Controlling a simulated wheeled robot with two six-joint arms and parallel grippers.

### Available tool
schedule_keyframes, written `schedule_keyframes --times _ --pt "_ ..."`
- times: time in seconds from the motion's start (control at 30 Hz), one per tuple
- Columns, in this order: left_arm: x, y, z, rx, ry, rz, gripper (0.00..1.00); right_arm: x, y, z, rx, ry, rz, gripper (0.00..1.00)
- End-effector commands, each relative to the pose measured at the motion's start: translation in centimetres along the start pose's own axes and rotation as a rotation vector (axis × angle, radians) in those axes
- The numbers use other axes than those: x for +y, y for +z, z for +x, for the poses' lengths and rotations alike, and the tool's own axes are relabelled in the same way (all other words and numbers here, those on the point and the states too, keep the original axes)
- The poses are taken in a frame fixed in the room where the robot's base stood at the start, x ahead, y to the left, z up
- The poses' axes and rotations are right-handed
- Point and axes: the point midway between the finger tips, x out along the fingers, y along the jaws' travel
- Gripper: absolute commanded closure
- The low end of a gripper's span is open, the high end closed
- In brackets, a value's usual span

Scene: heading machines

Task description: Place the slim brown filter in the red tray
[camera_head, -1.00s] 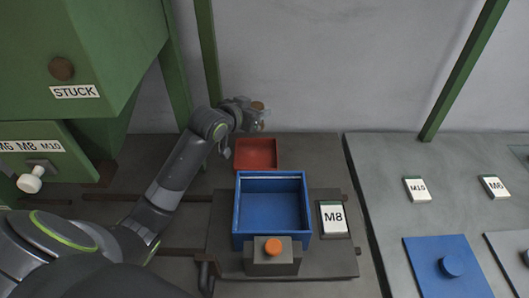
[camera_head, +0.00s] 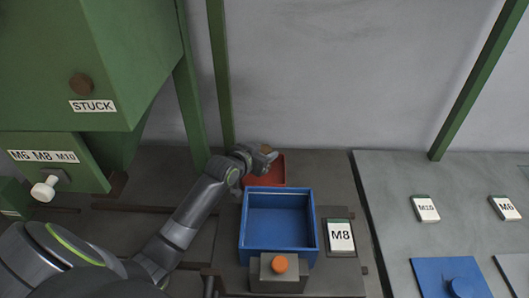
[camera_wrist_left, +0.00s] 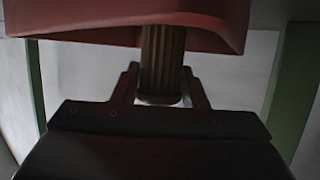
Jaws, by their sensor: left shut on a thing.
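The slim brown filter (camera_head: 266,149) is held at the end of my left arm, in the head view. In the left wrist view, the ribbed brown filter (camera_wrist_left: 162,55) stands between the two fingers of my left gripper (camera_wrist_left: 163,88), which is shut on it. The red tray (camera_head: 278,170) lies behind the blue bin, and my left gripper (camera_head: 262,158) is over its left part, hiding some of it. The red tray (camera_wrist_left: 215,32) also fills the top of the wrist view, close to the filter. I cannot tell whether filter and tray touch. My right gripper is out of view.
The green machine (camera_head: 120,60) with a STUCK label is at left. A grey bench (camera_head: 390,200) is at right.

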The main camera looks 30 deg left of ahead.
Motion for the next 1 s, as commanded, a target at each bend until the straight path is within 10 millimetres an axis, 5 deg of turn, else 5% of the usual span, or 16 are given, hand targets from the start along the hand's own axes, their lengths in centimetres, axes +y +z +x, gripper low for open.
schedule_keyframes --times 0.13,0.17,0.3,0.67,1.0 --pt "0.0 0.4 0.2 0.000 0.000 0.000 0.83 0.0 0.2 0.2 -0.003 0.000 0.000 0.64" --pt "0.0 0.3 0.1 0.000 0.000 0.000 0.57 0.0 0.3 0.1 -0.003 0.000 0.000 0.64" --pt "0.0 0.3 0.1 0.000 0.000 0.000 0.39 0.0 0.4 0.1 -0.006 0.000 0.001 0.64" --pt "0.0 -0.3 -0.1 0.001 0.000 0.000 0.39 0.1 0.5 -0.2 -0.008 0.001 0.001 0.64" --pt "-0.1 -0.5 -4.4 -0.003 0.000 0.000 0.39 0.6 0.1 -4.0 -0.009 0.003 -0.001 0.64"
